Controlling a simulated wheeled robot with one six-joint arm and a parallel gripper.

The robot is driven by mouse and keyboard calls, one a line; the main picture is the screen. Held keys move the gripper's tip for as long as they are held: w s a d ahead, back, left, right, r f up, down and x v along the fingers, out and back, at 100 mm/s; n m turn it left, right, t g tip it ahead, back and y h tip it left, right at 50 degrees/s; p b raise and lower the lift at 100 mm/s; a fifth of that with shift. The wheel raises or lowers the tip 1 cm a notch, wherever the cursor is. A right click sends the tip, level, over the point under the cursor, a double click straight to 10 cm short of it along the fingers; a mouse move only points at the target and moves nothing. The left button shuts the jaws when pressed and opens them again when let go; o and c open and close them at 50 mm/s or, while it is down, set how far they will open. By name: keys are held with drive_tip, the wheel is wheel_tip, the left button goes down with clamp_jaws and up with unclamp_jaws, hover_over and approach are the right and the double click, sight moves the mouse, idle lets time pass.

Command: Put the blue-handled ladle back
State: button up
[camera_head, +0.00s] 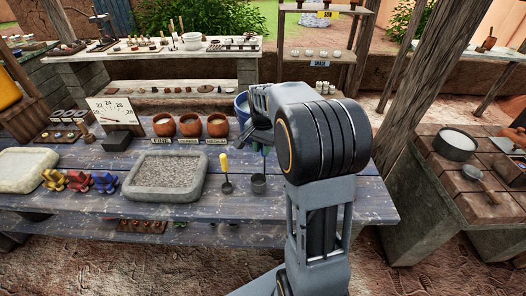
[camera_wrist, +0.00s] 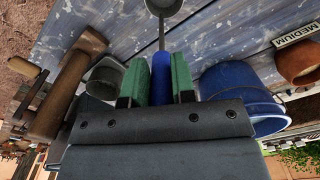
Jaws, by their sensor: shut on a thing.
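The blue-handled ladle is in my gripper (camera_wrist: 161,75). Its blue handle (camera_wrist: 161,80) is between the two green finger pads, and its grey bowl (camera_wrist: 165,6) shows at the top of the wrist view. In the head view its bowl (camera_head: 258,184) hangs low over, or touches, the worn blue table (camera_head: 300,195); I cannot tell which. My arm hides most of the handle there. A ladle with a yellow handle (camera_head: 224,163) is on the table just left of it, its bowl down.
A blue bucket (camera_head: 241,108) stands behind my gripper and shows close by in the wrist view (camera_wrist: 240,90). Several clay pots (camera_head: 190,126) with labels stand at the back. A stone tray (camera_head: 165,178) lies left. The table's right end is clear.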

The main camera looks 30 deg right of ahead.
drive_tip(key=shift+f, duration=1.15)
drive_tip(key=o, duration=0.8)
drive_tip(key=shift+o, duration=0.2)
wheel_tip(320, 180, up, 11)
drive_tip(key=s+a+f+n+t, duration=0.2)
drive_tip(key=s+a+n, duration=0.3)
drive_tip(key=s, duration=0.3)
drive_tip(key=s+a+f+n+t, duration=0.1)
drive_tip(key=s+a+f+n, duration=0.2)
drive_tip(key=s+a+n, duration=0.3)
drive_tip(key=shift+s+a+f+n+t, duration=0.15)
drive_tip(key=shift+s+a+n+t, duration=0.2)
drive_tip(key=shift+s, duration=0.85)
drive_tip(key=shift+d, duration=0.1)
